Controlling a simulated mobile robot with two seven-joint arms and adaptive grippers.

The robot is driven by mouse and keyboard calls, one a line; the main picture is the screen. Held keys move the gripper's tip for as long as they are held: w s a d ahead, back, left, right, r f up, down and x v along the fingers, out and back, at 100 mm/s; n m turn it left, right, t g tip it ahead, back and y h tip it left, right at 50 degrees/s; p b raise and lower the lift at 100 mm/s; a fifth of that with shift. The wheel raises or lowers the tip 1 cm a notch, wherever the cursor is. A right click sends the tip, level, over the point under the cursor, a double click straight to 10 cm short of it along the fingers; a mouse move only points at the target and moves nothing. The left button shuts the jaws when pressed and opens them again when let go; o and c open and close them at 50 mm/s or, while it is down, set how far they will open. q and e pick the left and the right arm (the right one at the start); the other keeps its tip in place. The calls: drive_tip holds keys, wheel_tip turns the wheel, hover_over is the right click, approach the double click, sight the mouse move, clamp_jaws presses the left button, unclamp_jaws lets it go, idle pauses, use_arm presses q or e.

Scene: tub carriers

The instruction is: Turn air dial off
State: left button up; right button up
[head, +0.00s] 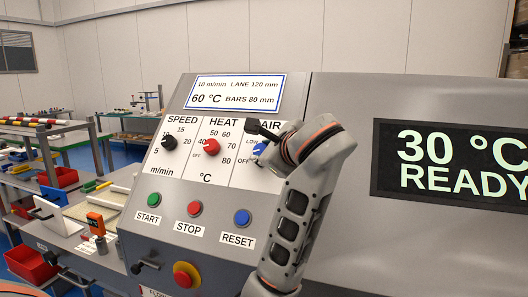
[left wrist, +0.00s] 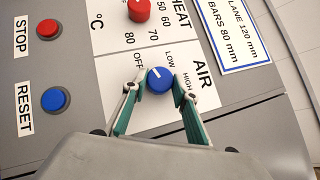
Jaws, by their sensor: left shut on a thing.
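The blue AIR dial (head: 261,149) is on the white label plate of the grey control panel, partly hidden by my left gripper in the head view. In the left wrist view the dial (left wrist: 159,80) sits between my two green-lined fingers, and my left gripper (left wrist: 155,84) is shut on it. The dial's white mark points up and left in the wrist view, on the OFF and LOW side; I cannot tell its exact setting. OFF, LOW and HIGH are printed around it. My right gripper is not in view.
Left of the AIR dial are the red HEAT dial (head: 211,146) and black SPEED dial (head: 169,143). Below are green START (head: 154,200), red STOP (head: 194,208) and blue RESET (head: 242,217) buttons and a red emergency knob (head: 186,275). A display (head: 450,165) reads 30 °C READY.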

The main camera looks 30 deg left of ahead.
use_arm(q)
drive_tip(key=shift+r, duration=0.1)
drive_tip(key=o, duration=1.1)
drive_tip(key=shift+a, duration=0.1)
drive_tip(key=v, duration=0.7)
drive_tip(key=shift+d, duration=0.25)
drive_tip(key=shift+s, duration=0.15)
